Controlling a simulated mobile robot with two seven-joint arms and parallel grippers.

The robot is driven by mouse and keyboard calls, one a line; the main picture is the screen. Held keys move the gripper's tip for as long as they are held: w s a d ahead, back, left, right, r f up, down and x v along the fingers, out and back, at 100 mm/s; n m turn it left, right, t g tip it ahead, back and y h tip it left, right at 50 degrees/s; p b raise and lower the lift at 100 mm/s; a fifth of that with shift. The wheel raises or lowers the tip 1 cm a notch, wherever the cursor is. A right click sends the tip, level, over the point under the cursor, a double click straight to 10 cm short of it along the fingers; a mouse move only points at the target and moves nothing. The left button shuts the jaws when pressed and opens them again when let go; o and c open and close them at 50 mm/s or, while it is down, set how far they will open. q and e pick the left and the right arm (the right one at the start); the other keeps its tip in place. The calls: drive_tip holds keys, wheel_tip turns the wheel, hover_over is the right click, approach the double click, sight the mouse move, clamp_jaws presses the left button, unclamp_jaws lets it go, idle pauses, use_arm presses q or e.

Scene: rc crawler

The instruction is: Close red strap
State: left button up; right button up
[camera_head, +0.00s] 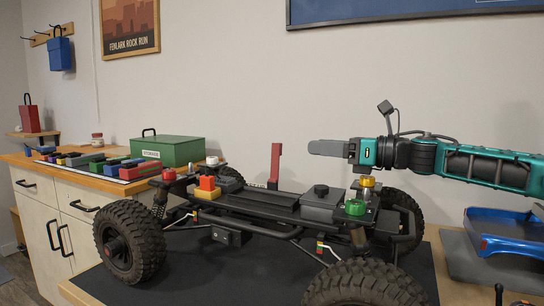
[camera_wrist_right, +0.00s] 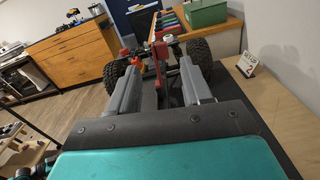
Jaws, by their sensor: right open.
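The red strap (camera_head: 275,163) stands upright from the middle of the crawler chassis (camera_head: 262,207), on its far side. In the right wrist view the red strap (camera_wrist_right: 157,52) shows ahead, between the finger lines. My right gripper (camera_head: 314,147) comes in from the right and is level with the upper part of the strap, a little to its right in the picture. Its two grey fingers (camera_wrist_right: 158,70) are apart in the wrist view, with nothing clearly held. Whether a finger touches the strap cannot be told, but in the head view a gap shows. My left gripper is out of view.
The crawler stands on a dark mat (camera_head: 200,285) with large wheels (camera_head: 130,241) around it. Green (camera_head: 355,207) and yellow caps rise at its right end. A blue body shell (camera_head: 505,238) lies at right. A green box (camera_head: 168,150) stands on the back-left counter.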

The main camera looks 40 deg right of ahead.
sight(281, 144)
drive_tip(key=p+x, duration=1)
drive_tip(key=x, duration=0.1)
drive_tip(key=shift+r, duration=0.2)
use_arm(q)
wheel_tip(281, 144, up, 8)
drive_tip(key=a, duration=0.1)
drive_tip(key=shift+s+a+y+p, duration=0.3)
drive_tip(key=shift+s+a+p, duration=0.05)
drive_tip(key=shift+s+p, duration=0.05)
use_arm(e)
drive_tip(key=shift+x, duration=0.85)
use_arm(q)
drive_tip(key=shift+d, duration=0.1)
use_arm(e)
drive_tip(key=shift+f, duration=0.15)
drive_tip(key=shift+c, duration=0.3)
drive_tip(key=c, duration=0.3)
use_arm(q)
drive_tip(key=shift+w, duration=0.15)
use_arm(e)
clamp_jaws()
